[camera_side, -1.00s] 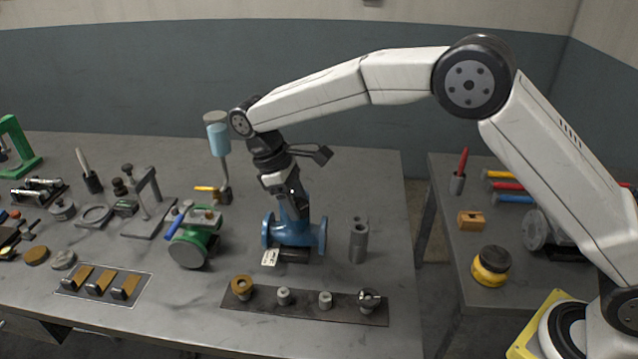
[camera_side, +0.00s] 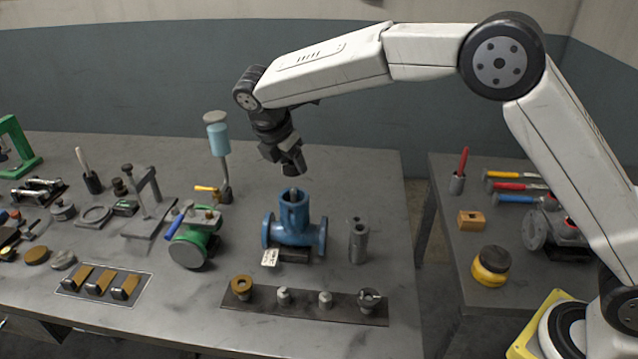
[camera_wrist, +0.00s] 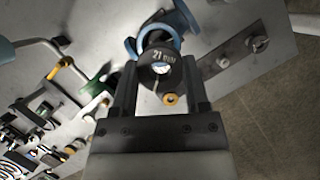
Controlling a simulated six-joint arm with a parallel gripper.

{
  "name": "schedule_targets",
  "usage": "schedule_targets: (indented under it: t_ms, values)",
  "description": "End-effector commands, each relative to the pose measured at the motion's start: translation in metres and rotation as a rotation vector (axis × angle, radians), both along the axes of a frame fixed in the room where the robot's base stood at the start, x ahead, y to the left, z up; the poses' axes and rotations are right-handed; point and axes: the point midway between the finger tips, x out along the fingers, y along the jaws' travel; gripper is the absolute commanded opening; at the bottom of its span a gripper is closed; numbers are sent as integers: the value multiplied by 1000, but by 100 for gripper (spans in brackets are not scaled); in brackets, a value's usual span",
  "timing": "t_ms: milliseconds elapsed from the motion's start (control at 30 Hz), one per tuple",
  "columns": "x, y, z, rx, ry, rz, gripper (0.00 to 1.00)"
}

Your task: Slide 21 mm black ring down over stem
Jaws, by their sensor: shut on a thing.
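My gripper (camera_side: 293,168) is above the blue valve body (camera_side: 295,228), with a clear gap between them. In the wrist view its jaws (camera_wrist: 160,88) are shut on a black ring (camera_wrist: 148,74) marked "21 mm". A small bright round end shows through the ring's hole; I take it for the stem, but cannot tell how well it lines up. The blue body (camera_wrist: 178,22) shows behind the ring. In the side view a small grey tip, likely the stem (camera_side: 293,191), shows in the body's open top. The ring is hard to make out there.
A dark strip (camera_side: 305,305) in front carries a brass ring (camera_side: 242,284) and several small metal parts. A grey cylinder (camera_side: 358,242) stands right of the body. A green valve (camera_side: 193,245) with a blue handle stands left. A light-blue-topped post (camera_side: 217,135) rises behind left.

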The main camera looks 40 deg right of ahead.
Motion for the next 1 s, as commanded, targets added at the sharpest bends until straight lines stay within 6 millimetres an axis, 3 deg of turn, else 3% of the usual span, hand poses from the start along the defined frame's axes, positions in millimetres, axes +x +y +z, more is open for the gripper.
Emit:
schedule_targets:
  t_ms: [300,1000]
  values:
    - [7,-4,8,0,-1,116,2]
    - [7,-4,-2,-4,0,115,2]
